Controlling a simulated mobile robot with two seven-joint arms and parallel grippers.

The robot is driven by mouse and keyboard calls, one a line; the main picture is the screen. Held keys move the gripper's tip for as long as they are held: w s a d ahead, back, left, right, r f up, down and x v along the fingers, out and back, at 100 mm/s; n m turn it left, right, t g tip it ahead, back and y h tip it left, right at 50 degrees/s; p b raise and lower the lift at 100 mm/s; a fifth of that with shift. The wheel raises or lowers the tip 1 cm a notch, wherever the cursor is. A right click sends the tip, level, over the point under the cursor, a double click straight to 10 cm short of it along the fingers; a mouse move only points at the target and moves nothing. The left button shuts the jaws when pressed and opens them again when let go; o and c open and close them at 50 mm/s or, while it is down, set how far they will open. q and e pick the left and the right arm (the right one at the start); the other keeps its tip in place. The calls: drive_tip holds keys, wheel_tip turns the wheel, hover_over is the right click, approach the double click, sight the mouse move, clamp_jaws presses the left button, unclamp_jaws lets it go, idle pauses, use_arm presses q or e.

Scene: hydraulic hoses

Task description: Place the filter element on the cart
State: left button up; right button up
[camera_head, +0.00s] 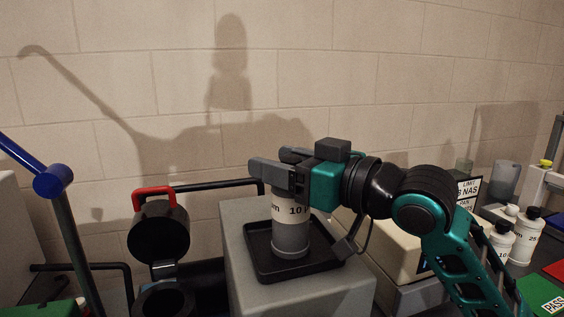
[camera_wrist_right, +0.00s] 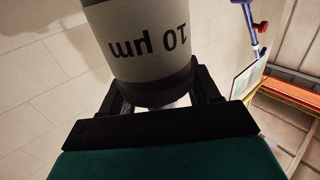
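The filter element (camera_head: 291,238) is a pale grey upright cylinder with a "10 µm" label and darker ends. It stands over a black tray (camera_head: 263,268) on a grey block (camera_head: 244,291). My right gripper (camera_head: 280,164) reaches in from the right at its upper end, with one finger on each side. In the right wrist view the filter element (camera_wrist_right: 150,45) appears upside down, and the fingers (camera_wrist_right: 160,90) look flush against its dark end band. Its top is hidden behind the fingers in the head view. My left gripper is not in view.
An open black housing (camera_head: 160,233) with a red handle is left of the block. A blue-topped pole (camera_head: 54,180) rises at far left. A beige box (camera_head: 398,247) is behind my right arm. White bottles (camera_head: 525,237) and a green "PASS" panel (camera_head: 541,297) are at right.

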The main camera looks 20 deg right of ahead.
drive_tip(key=shift+r, duration=0.2)
use_arm(q)
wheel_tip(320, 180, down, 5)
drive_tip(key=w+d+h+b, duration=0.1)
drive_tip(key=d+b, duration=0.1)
drive_tip(key=b, duration=0.7)
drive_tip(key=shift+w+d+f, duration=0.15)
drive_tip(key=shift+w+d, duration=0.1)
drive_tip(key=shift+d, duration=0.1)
use_arm(e)
drive_tip(key=v, duration=1.2)
use_arm(q)
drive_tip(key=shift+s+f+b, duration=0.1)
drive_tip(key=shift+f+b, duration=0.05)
drive_tip(key=shift+b, duration=0.15)
